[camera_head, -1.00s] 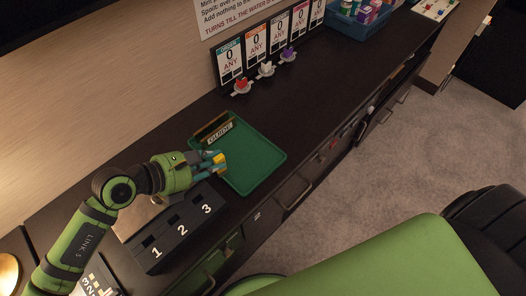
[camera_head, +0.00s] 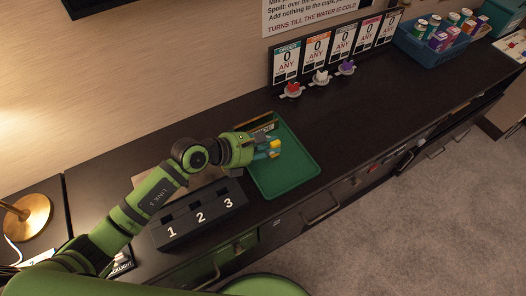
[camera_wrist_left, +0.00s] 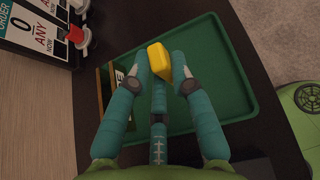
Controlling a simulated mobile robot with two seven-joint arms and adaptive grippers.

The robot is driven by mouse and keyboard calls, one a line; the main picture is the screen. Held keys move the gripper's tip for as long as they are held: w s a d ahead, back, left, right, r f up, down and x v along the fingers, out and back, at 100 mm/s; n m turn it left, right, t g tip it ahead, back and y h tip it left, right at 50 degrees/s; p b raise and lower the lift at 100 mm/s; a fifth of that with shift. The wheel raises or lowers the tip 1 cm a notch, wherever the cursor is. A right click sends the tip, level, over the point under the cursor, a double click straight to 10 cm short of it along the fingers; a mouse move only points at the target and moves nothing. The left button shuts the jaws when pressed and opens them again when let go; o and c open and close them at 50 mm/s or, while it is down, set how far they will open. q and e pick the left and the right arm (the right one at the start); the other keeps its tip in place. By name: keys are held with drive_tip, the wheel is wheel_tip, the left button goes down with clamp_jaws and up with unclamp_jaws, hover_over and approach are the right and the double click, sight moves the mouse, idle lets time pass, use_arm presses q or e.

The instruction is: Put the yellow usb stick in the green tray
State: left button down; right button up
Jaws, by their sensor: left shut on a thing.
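The yellow usb stick (camera_wrist_left: 159,61) is held between the fingertips of my left gripper (camera_wrist_left: 160,72) in the left wrist view. In the head view my left gripper (camera_head: 271,149) is shut on the stick, of which a small yellow part (camera_head: 275,143) shows. The gripper is over the left part of the green tray (camera_head: 301,175). The tray also shows behind the fingers in the left wrist view (camera_wrist_left: 229,97). I cannot tell the exact height of the stick above the tray floor. My right gripper is not in view.
A black block with slots numbered 1, 2 and 3 (camera_head: 201,219) stands left of the tray. A small sign (camera_head: 262,125) is at the tray's back left edge. A blue crate (camera_head: 431,48) stands farther right.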

use_arm(q)
drive_tip(key=shift+w+a+f, duration=0.2)
drive_tip(key=shift+a+f, duration=0.1)
drive_tip(key=shift+f, duration=0.6)
drive_tip(key=shift+w+a+f, duration=0.15)
drive_tip(key=shift+a+f, duration=0.1)
drive_tip(key=shift+f, duration=0.6)
drive_tip(key=shift+w+a+f, duration=0.2)
drive_tip(key=shift+a+f, duration=0.1)
drive_tip(key=shift+f, duration=0.6)
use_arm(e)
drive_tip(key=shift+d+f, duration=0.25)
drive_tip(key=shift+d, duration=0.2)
use_arm(q)
drive_tip(key=shift+f+b, duration=0.2)
drive_tip(key=shift+b, duration=0.15)
drive_tip(key=c, duration=1.1)
unclamp_jaws()
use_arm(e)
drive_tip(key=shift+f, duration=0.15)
use_arm(q)
drive_tip(key=shift+r, duration=0.1)
